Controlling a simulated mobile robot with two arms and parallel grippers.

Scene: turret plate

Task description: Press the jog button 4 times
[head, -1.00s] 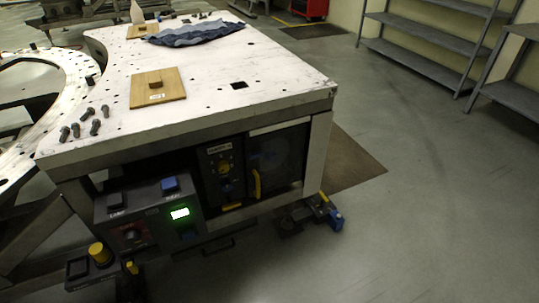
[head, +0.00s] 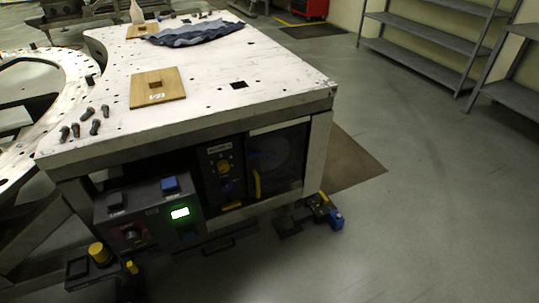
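A dark control box (head: 152,218) hangs at the front left below the white table top. On its top face are a blue square button (head: 170,184) and a black square button (head: 117,200). Its front has a lit green display (head: 180,213) and a dark knob with red marks (head: 132,234). The labels are too small to read, so I cannot tell which button is the jog button. Neither of my grippers shows in the head view, and nothing touches the buttons.
The white table (head: 215,75) carries a wooden plate (head: 173,83), several bolts (head: 95,127) and a blue cloth (head: 195,33). A ring-shaped plate (head: 75,70) lies to the left. Grey shelves (head: 430,45) stand at the back right. The floor at right is clear.

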